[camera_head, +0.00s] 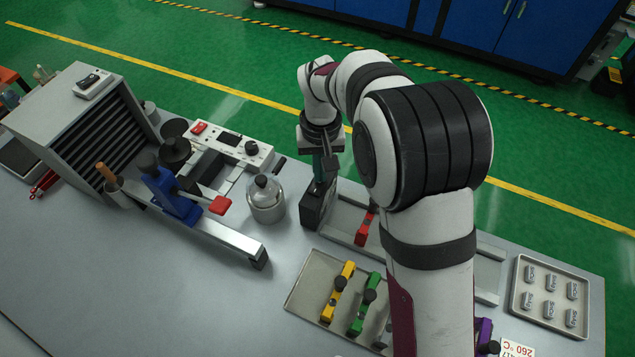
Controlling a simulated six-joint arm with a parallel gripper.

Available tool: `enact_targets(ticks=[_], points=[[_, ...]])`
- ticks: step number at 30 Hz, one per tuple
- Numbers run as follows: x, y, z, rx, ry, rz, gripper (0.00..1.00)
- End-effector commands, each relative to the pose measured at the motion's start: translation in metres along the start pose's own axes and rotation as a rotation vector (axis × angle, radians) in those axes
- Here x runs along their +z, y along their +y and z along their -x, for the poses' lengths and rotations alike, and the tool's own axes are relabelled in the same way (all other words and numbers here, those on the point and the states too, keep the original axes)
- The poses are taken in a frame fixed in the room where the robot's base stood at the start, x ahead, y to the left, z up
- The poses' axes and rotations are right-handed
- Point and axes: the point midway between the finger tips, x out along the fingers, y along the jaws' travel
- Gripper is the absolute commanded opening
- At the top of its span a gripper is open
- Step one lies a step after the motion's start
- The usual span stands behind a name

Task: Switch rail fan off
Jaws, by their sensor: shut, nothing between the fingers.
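My gripper (325,178) points down at the upper middle of the bench, shut and empty. Its tip is at or just above a small black box (312,212) at the left end of a grey rail tray. I cannot tell whether they touch. The box's top and any switch on it are largely hidden by the gripper. No part is clearly marked as the rail fan, and I cannot read a switch position. A grey louvred housing (75,125) at the far left carries a small switch plate with a black rocker (94,82).
A metal pot (266,200), a blue clamp (168,190) on a rail and a white control box (228,145) stand left of my gripper. A tray (312,285) with yellow and green holders lies in front. A tray of metal parts (515,293) is at right. The front-left bench is clear.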

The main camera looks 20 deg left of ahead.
Motion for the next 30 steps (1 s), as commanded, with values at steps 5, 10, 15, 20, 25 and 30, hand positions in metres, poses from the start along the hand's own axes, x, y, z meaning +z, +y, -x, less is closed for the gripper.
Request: enact_targets(ticks=[5, 10, 15, 20, 25, 30], points=[[0.0, 0.0, -0.003, 0.0, -0.001, 0.0, 0.0], [0.0, 0.0, -0.005, 0.0, -0.001, 0.0, 0.0], [0.0, 0.0, 0.006, 0.0, 0.001, 0.0, 0.0], [-0.001, 0.0, 0.025, 0.0, 0.002, 0.001, 0.0], [0.0, 0.0, 0.044, 0.0, 0.002, 0.0, 0.0], [0.0, 0.0, 0.061, 0.0, 0.001, 0.0, 0.0]])
